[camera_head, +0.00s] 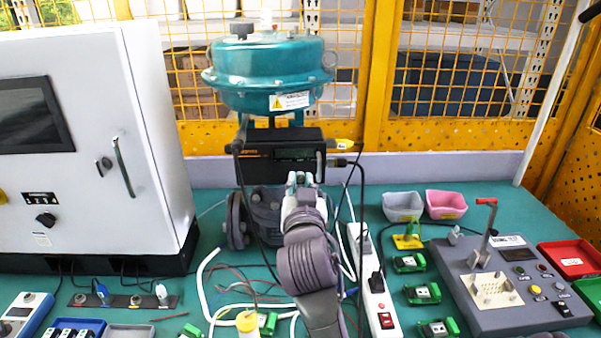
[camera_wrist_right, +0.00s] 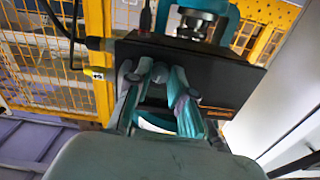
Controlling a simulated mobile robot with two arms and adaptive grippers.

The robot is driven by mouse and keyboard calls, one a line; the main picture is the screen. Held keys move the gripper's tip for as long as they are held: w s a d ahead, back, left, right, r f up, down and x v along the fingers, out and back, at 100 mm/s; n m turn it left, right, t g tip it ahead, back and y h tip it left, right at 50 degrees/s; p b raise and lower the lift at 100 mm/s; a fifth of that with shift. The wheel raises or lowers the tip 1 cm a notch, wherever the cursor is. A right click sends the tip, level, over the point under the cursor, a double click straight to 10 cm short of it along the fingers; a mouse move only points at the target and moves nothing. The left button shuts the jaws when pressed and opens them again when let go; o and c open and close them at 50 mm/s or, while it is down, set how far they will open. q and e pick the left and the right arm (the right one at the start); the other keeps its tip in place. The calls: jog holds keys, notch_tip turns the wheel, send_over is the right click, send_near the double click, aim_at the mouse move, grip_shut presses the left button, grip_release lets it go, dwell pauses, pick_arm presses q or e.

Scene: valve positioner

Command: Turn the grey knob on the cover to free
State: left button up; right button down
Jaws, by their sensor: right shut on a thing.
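The valve positioner is a black box (camera_head: 285,150) with a small display, mounted under a teal valve actuator (camera_head: 268,72). Its black cover also fills the middle of the right wrist view (camera_wrist_right: 215,75). My right gripper (camera_head: 300,180) is at the lower right part of the cover. In the right wrist view its fingertips (camera_wrist_right: 160,76) meet the cover's face, shut on the grey knob. The fingers hide the knob, so its pointer and setting cannot be read. My left gripper is not in view.
Black cables (camera_head: 361,195) hang from the positioner's right side, close to my right gripper. A white power strip (camera_head: 377,285) stands right of my arm. A white cabinet (camera_head: 95,150) stands left, and a grey control box (camera_head: 510,285) right. Loose wires lie on the green table.

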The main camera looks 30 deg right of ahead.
jog(key=n+p, duration=0.1)
jog(key=n, duration=0.1)
jog(key=n+p, duration=0.4)
jog(key=shift+r+n, duration=0.25)
jog(key=shift+n, duration=0.05)
jog(key=n+p, duration=0.3)
jog(key=shift+f+n+p, duration=0.15)
jog(key=shift+n+p, duration=0.55)
jog(key=shift+n, duration=0.5)
jog(key=c, duration=1)
grip_release()
jog(key=shift+f, duration=0.1)
